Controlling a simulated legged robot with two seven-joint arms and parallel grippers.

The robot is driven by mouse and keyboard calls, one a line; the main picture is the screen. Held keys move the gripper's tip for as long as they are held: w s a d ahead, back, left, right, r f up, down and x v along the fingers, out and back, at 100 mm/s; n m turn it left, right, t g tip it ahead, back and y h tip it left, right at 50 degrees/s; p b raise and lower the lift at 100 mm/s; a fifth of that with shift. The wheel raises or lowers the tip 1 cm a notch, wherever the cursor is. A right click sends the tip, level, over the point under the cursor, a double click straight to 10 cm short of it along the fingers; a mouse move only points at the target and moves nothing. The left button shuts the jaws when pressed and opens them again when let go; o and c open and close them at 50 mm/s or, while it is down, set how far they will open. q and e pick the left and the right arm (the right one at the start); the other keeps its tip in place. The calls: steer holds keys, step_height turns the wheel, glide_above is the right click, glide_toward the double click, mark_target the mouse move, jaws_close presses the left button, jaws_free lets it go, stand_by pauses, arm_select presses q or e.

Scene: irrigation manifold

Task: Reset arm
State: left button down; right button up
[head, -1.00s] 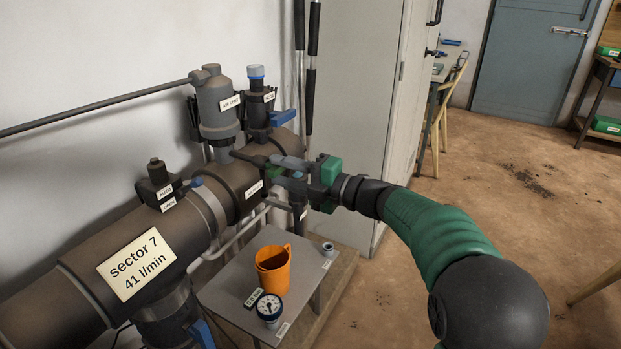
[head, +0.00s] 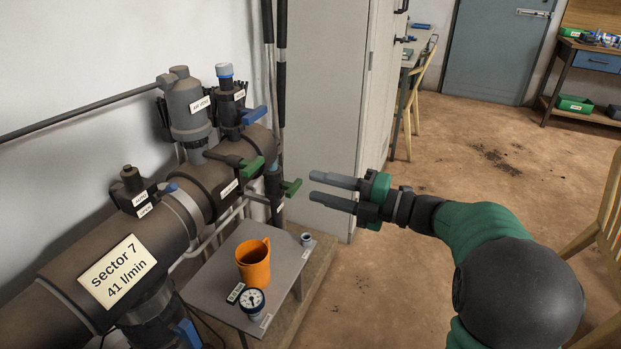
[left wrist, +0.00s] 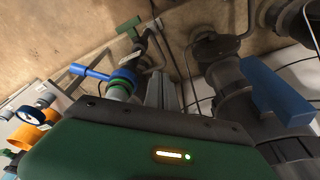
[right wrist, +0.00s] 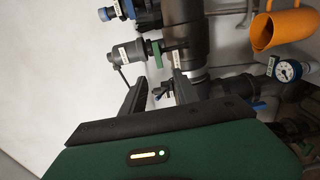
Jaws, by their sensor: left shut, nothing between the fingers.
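My right gripper (head: 312,187) is open and empty in the head view. Its two grey fingers point left toward the manifold, with a gap to the green-handled valves. One green valve handle (head: 252,164) is on the upper pipe, another (head: 291,188) just below and right of it. In the right wrist view the right gripper (right wrist: 158,76) has its fingers apart, a green handle (right wrist: 156,54) beyond them. My left gripper (left wrist: 160,90) shows only in the left wrist view, shut and empty, among the pipes; a blue valve lever (left wrist: 90,72) is left of it.
A small grey table (head: 207,284) holds an orange jug (head: 253,265), a round gauge (head: 251,301) and a small fitting (head: 306,239). The large pipe carries a "sector 7" label (head: 118,270). A pale cabinet (head: 325,90) stands behind. Open floor lies right of it.

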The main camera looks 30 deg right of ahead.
step_height(320, 180, down, 16)
steer(key=w+m+g+h, duration=0.25)
steer(key=m+h, duration=0.95)
steer(key=m, duration=0.6)
steer(key=s+a+f+m+g, duration=0.45)
steer(key=s+f, duration=0.25)
steer(key=s, duration=0.2)
steer(key=s+a+f+m+g, duration=0.3)
steer(key=s+a+f+g, duration=0.15)
steer(key=s+f, duration=0.4)
step_height(320, 180, up, 33)
steer(key=s+y+p, duration=0.1)
steer(key=s+p, duration=0.1)
steer(key=p, duration=2.9)
steer(key=shift+s+a+f, duration=0.2)
steer(key=shift+s+a, duration=0.1)
steer(key=shift+a, duration=0.1)
